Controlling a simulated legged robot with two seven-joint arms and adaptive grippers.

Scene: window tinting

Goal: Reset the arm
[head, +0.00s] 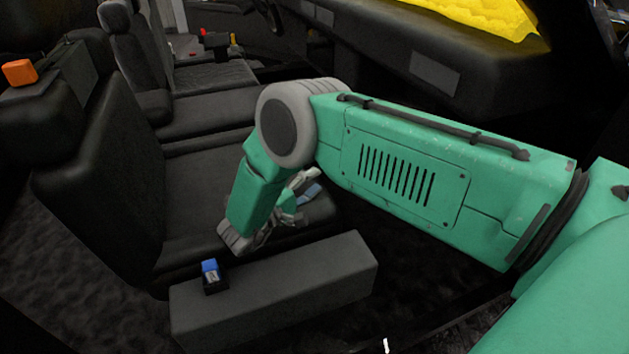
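My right arm (400,165), green with a grey joint, comes in from the right and bends down over the dark seat (200,185). My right gripper (300,192) is partly hidden behind the forearm. My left gripper is not in view.
A dark box-shaped ledge (310,285) with a small blue-topped item (211,272) lies in front of the seat. An orange block (19,72) sits at the upper left. The dashboard (400,50) is behind my arm, with yellow material (480,14) beyond it.

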